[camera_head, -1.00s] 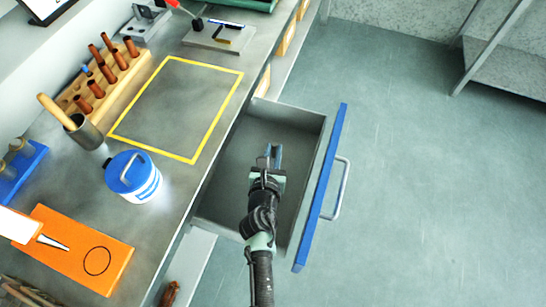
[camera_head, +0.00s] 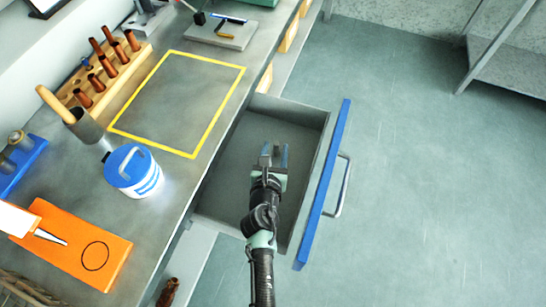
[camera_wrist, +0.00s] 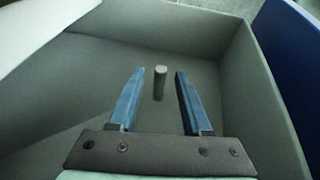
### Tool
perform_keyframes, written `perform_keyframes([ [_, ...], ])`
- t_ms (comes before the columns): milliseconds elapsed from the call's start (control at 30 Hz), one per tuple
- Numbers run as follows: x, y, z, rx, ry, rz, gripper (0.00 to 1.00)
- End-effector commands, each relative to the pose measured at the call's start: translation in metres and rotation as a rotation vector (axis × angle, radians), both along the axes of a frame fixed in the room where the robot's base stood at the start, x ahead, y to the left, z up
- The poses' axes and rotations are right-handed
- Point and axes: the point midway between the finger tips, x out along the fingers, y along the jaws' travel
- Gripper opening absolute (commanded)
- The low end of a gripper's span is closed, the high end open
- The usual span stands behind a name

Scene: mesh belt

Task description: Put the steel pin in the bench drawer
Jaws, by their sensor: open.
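The bench drawer (camera_head: 235,165) is pulled out from the bench, with a grey inside and a blue front (camera_head: 322,190). My gripper (camera_head: 274,150) is over the drawer's inside, with its fingers spread. The wrist view shows the steel pin (camera_wrist: 160,83), a short grey cylinder, between the two blue fingers with a gap on each side. It looks roughly upright inside the drawer walls; I cannot tell for sure whether its lower end rests on the drawer floor. The pin cannot be made out in the head view.
The bench top (camera_head: 190,95) carries a yellow-outlined square, a wooden rack (camera_head: 105,75) of brown pegs, a blue-and-white canister (camera_head: 135,172) and an orange board (camera_head: 75,245). The drawer walls stand around my gripper. The floor right of the drawer is clear.

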Motion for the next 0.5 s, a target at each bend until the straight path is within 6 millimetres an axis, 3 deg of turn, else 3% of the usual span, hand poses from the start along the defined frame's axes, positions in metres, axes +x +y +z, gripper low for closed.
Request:
perform_keyframes([
  [167, -0.02, 0.003, 0.01, 0.001, 0.002, 0.001, 0.49],
  [500, -0.082, 0.01, 0.033, 0.0, 0.002, 0.0, 0.49],
])
